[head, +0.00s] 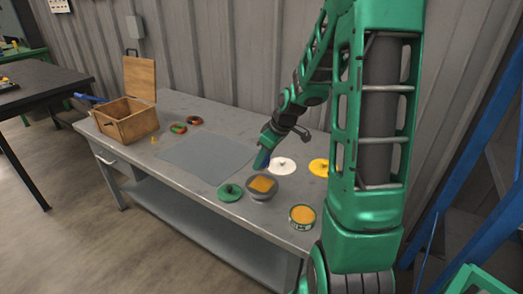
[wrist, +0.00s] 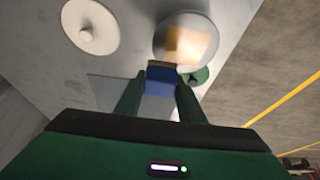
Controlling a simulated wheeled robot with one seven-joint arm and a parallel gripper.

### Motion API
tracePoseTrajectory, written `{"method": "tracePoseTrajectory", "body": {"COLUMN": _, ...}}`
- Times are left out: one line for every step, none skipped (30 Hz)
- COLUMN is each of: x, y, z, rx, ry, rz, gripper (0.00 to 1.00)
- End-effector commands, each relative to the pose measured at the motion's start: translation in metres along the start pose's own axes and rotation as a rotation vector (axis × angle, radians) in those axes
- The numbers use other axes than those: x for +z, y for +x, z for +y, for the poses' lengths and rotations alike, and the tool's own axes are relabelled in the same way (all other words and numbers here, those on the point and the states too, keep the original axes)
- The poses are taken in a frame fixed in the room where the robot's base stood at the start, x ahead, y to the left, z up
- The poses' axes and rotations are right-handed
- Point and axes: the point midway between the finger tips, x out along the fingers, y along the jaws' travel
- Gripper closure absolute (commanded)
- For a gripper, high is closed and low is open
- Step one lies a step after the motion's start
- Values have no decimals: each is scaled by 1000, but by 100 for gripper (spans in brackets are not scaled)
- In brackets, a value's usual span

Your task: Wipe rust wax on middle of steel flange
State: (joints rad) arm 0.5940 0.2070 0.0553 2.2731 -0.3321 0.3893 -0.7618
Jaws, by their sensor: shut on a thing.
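The steel flange (head: 263,195) is a grey round piece near the bench's front edge in the head view. An orange-tan patch (head: 263,184) covers its middle; I cannot tell whether it is wax or a separate piece. My gripper (head: 267,147) is shut on a blue block-like tool (head: 261,160), just behind and above the flange. In the wrist view, the blue tool (wrist: 160,76) sits between the fingers, and the blurred flange (wrist: 205,38) with its patch lies just beyond it. I cannot tell whether they touch. An open green tin (head: 302,216) with orange contents stands to the right.
A green disc (head: 228,192) lies close left of the flange. A white disc (head: 285,165) and a yellow disc (head: 318,167) lie behind. A grey mat (head: 205,160), copper-coloured rings (head: 194,120) and an open wooden box (head: 126,121) are further left on the bench.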

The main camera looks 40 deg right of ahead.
Motion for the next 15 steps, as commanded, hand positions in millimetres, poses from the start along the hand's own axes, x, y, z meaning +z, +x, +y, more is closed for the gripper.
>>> {"method": "tracePoseTrajectory", "body": {"x": -3, "y": -5, "z": 0, "rx": 2, "ry": -2, "rz": 2, "gripper": 86}}
{"method": "tracePoseTrajectory", "body": {"x": -4, "y": -7, "z": 0, "rx": 2, "ry": -2, "rz": 2, "gripper": 86}}
{"method": "tracePoseTrajectory", "body": {"x": -6, "y": -10, "z": -1, "rx": 1, "ry": -2, "rz": 2, "gripper": 86}}
{"method": "tracePoseTrajectory", "body": {"x": -7, "y": -12, "z": -2, "rx": 0, "ry": -3, "rz": 1, "gripper": 86}}
{"method": "tracePoseTrajectory", "body": {"x": -9, "y": -15, "z": -2, "rx": 0, "ry": -4, "rz": 2, "gripper": 86}}
{"method": "tracePoseTrajectory", "body": {"x": -11, "y": -18, "z": -3, "rx": 0, "ry": -5, "rz": 2, "gripper": 86}}
{"method": "tracePoseTrajectory", "body": {"x": -12, "y": -20, "z": -3, "rx": 0, "ry": -7, "rz": 2, "gripper": 86}}
{"method": "tracePoseTrajectory", "body": {"x": -13, "y": -23, "z": -4, "rx": -1, "ry": -7, "rz": 2, "gripper": 86}}
{"method": "tracePoseTrajectory", "body": {"x": -15, "y": -26, "z": -5, "rx": -2, "ry": -9, "rz": 2, "gripper": 86}}
{"method": "tracePoseTrajectory", "body": {"x": -17, "y": -28, "z": -5, "rx": -2, "ry": -9, "rz": 2, "gripper": 86}}
{"method": "tracePoseTrajectory", "body": {"x": -18, "y": -30, "z": -5, "rx": -2, "ry": -10, "rz": 2, "gripper": 86}}
{"method": "tracePoseTrajectory", "body": {"x": -19, "y": -32, "z": -6, "rx": -2, "ry": -10, "rz": 2, "gripper": 86}}
{"method": "tracePoseTrajectory", "body": {"x": -20, "y": -34, "z": -6, "rx": -3, "ry": -10, "rz": 1, "gripper": 86}}
{"method": "tracePoseTrajectory", "body": {"x": -21, "y": -35, "z": -7, "rx": -3, "ry": -11, "rz": 1, "gripper": 86}}
{"method": "tracePoseTrajectory", "body": {"x": -21, "y": -36, "z": -7, "rx": -4, "ry": -11, "rz": 1, "gripper": 86}}
